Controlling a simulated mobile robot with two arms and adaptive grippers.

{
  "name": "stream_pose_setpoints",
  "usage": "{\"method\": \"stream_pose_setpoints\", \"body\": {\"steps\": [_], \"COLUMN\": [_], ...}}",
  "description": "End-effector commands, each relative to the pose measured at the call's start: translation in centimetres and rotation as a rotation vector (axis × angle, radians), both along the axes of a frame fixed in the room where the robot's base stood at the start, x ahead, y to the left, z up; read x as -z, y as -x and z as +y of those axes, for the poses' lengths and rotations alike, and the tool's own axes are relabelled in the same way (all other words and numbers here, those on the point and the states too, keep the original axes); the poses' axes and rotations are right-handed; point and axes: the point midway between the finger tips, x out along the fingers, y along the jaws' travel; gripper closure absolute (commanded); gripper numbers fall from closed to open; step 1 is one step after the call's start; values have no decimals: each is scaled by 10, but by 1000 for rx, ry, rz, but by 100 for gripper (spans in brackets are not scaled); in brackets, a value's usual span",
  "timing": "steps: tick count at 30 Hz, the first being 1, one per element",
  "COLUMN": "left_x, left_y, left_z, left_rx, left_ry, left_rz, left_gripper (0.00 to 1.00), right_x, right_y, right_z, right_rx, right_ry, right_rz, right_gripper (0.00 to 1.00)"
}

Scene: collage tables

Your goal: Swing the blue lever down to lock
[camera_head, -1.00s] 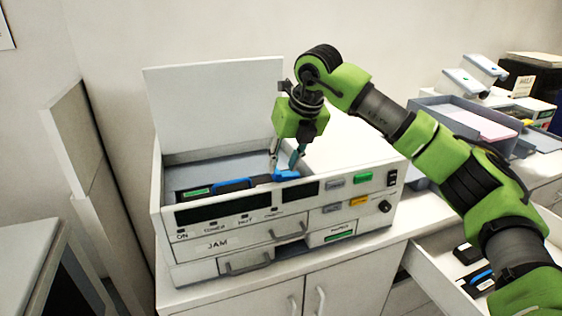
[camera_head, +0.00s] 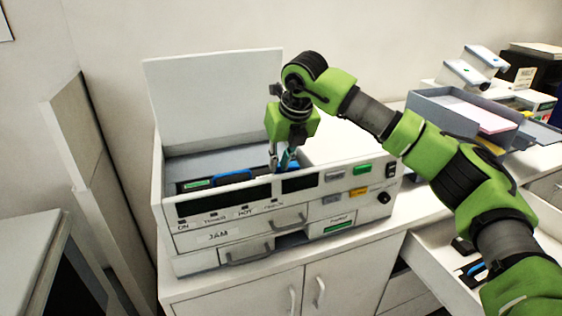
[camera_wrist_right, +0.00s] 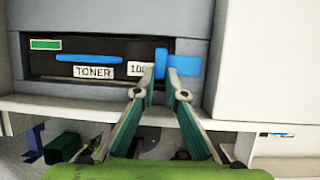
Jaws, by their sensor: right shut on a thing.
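The blue lever (camera_wrist_right: 184,65) sits at the right end of the toner cartridge in the right wrist view. Its upright part is between the two fingertips of my right gripper (camera_wrist_right: 160,74), which is shut on it. In the head view the right gripper (camera_head: 282,163) reaches down into the open printer behind the front panel, and the lever is mostly hidden there by the fingers and panel. The black toner cartridge (camera_wrist_right: 50,66) has a blue handle and a "TONER" label, and its handle also shows in the head view (camera_head: 233,176). My left gripper is not in view.
The white printer (camera_head: 240,222) has its lid (camera_head: 215,105) raised at the back. Its front panel rises close before the gripper. An open drawer (camera_head: 425,262) with dark items is at right, below grey trays (camera_head: 470,115) on the counter.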

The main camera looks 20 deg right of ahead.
Motion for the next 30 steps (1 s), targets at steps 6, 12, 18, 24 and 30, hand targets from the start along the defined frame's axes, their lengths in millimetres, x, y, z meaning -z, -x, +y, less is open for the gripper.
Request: {"method": "stream_pose_setpoints", "body": {"steps": [6,12,18,24,30], "left_x": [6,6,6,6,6], "left_y": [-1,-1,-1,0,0], "left_z": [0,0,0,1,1], "left_rx": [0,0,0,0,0], "left_ry": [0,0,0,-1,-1], "left_rz": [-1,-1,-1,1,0], "left_gripper": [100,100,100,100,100], "right_x": [3,3,3,0,-27], "right_y": [0,0,0,1,11], "right_z": [2,3,2,2,2], "right_rx": [1,1,1,1,1], "right_ry": [69,67,67,65,66], "right_rz": [-4,-3,-3,-4,-8], "right_gripper": [100,73,72,72,72]}}
